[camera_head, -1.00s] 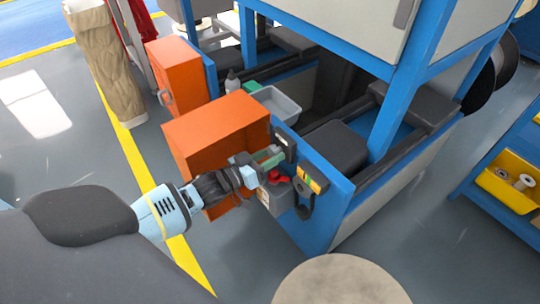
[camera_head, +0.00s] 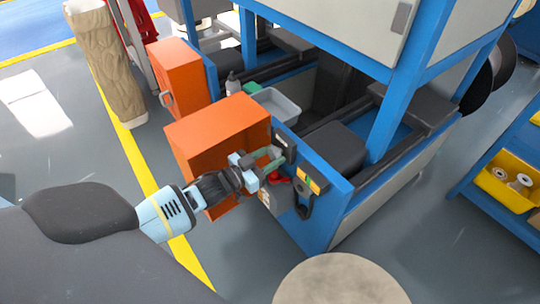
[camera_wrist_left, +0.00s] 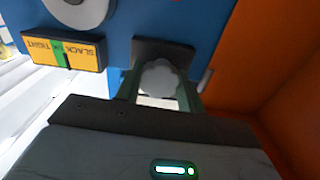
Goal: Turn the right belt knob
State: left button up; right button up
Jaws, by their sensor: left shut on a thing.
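A grey lobed knob (camera_wrist_left: 160,78) sits below a black bracket on the blue machine panel in the left wrist view. My left gripper (camera_head: 272,162) reaches the machine's front from the left. In the wrist view its two green fingers (camera_wrist_left: 160,92) stand on either side of the knob, shut on it. In the head view the gripper hides the knob. A yellow SLACK/TIGHT label (camera_wrist_left: 65,52) with a green middle band is beside the knob; it also shows in the head view (camera_head: 308,184). My right gripper is not in view.
A red part (camera_head: 278,177) and a black hanging handle (camera_head: 303,207) are on the panel near the gripper. A grey tray (camera_head: 276,103) lies behind. A round beige top (camera_head: 342,282) stands in front.

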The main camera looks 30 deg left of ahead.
pick_arm(q)
jog(key=shift+m, duration=0.6)
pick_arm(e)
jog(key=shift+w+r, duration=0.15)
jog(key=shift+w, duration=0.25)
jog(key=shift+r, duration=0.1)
pick_arm(q)
jog(key=o, duration=1)
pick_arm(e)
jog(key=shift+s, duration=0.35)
pick_arm(q)
jog(key=shift+s, duration=0.1)
jog(key=p+v, duration=0.2)
jog(key=v, duration=0.5)
jog(key=shift+s+a, duration=0.15)
jog(key=shift+s, duration=0.2)
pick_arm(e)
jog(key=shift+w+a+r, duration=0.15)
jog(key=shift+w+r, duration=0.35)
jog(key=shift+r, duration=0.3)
